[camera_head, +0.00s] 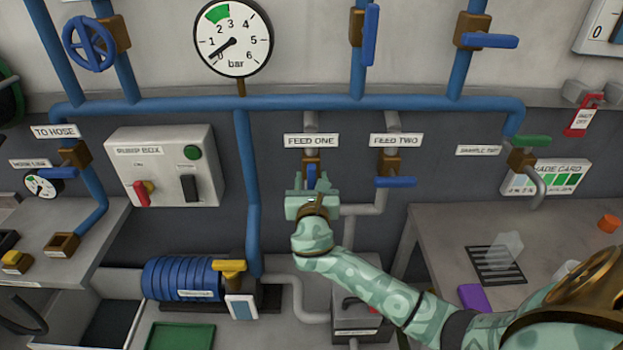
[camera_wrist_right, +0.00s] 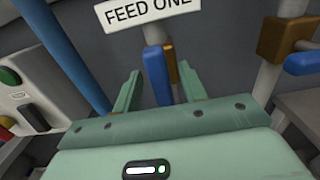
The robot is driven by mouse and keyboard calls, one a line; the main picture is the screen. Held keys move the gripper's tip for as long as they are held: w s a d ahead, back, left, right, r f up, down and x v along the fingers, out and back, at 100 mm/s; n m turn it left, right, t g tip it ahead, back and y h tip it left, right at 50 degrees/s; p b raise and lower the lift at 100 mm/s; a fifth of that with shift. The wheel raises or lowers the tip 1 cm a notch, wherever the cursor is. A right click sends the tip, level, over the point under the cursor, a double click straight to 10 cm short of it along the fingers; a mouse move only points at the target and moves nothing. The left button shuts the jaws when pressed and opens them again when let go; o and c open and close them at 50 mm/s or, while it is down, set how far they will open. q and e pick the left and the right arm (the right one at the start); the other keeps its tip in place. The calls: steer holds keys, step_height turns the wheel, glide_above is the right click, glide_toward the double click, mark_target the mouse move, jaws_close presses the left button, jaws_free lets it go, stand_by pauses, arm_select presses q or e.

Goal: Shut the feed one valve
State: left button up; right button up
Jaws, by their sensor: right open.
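The feed one valve has a blue handle (camera_head: 311,173) under the FEED ONE label (camera_head: 311,141). In the right wrist view the blue handle (camera_wrist_right: 157,76) hangs upright, in line with its pipe, beside a brass body (camera_wrist_right: 171,52). My right gripper (camera_head: 310,184) is raised in front of this valve and hides part of it. In the wrist view its two fingers (camera_wrist_right: 159,76) stand apart, one on each side of the handle, with visible gaps. It holds nothing. My left gripper is not in view.
The feed two valve's blue handle (camera_head: 396,182) lies crosswise to the right. The pump box (camera_head: 168,165) is to the left, a gauge (camera_head: 233,38) above. A blue pump motor (camera_head: 183,278) sits below left. A grey table (camera_head: 450,240) is at the right.

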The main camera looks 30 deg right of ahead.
steer(key=shift+w+d, duration=0.3)
steer(key=shift+w, duration=0.2)
steer(key=shift+c, duration=0.3)
jaws_close()
